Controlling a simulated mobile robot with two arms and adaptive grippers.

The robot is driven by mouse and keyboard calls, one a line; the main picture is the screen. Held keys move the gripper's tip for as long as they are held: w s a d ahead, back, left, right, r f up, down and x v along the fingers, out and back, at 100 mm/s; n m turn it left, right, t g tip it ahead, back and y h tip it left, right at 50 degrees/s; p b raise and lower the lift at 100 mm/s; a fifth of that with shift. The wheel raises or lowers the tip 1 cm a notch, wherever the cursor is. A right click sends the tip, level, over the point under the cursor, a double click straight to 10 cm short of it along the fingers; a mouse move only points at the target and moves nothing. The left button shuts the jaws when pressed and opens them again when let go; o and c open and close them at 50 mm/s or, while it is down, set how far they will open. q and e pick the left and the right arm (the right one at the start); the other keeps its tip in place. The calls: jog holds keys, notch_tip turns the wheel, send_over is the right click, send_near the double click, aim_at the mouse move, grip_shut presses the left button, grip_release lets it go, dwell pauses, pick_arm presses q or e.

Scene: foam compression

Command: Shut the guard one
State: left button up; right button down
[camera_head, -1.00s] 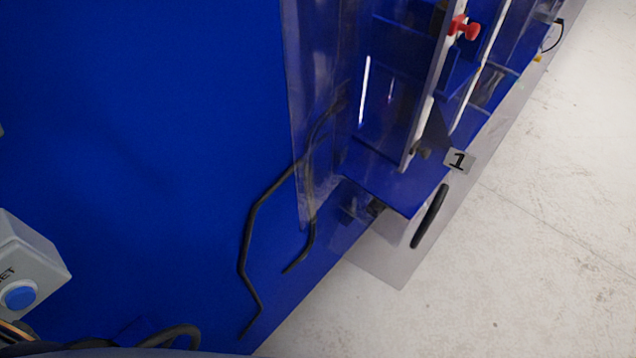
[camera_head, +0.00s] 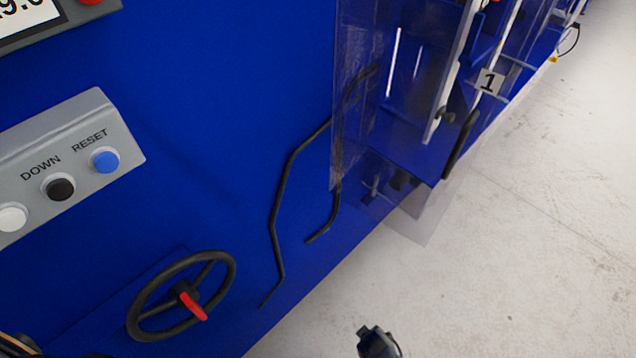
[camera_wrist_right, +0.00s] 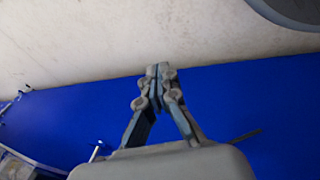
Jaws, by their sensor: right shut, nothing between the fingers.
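Guard one is a clear panel with a grey label marked 1 (camera_head: 489,82) and a black bar handle (camera_head: 461,145), at the upper right in the head view. Another clear sheet (camera_head: 350,110) stands at the left side of the same bay; I cannot tell how the two join or how far the guard stands open. My right gripper (camera_wrist_right: 160,76) is shut and empty in the right wrist view, its fingertips together in front of the blue face and pale floor. A dark tip (camera_head: 377,342), likely of this gripper, shows at the bottom of the head view, well below the handle.
The blue machine face (camera_head: 225,120) carries a grey button box (camera_head: 75,160), a black handwheel (camera_head: 182,297) with a red lever, and bent black rods (camera_head: 277,210). Pale open floor (camera_head: 520,250) lies to the right of the machine.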

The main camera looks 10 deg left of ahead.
jog(key=w+a+r+n+t+h+b, duration=0.1)
jog(key=w+a+r+n+t+b, duration=0.15)
jog(key=w+a+r, duration=0.45)
jog(key=w+a+r+n+t+b, duration=0.2)
jog(key=w+a+r+t, duration=0.25)
jog(key=w+r, duration=0.55)
jog(key=s+a+r+n+t+h+b, duration=0.15)
jog(key=a+r+t, duration=0.25)
jog(key=r, duration=0.7)
jog(key=a+r+t+y+b, duration=0.1)
jog(key=a+r+t+b, duration=0.25)
jog(key=r, duration=0.75)
pick_arm(q)
notch_tip(320, 180, down, 8)
jog(key=s+p, duration=0.1)
jog(key=p, duration=0.1)
jog(key=shift+s, duration=0.15)
pick_arm(e)
jog(key=w, duration=0.9)
jog(key=shift+w+d, duration=0.3)
jog(key=shift+w, duration=0.1)
pick_arm(q)
jog(key=shift+a, duration=0.1)
pick_arm(e)
jog(key=shift+d+f+g+h, duration=0.1)
jog(key=shift+d+g+h, duration=0.05)
jog(key=shift+g+h, duration=0.1)
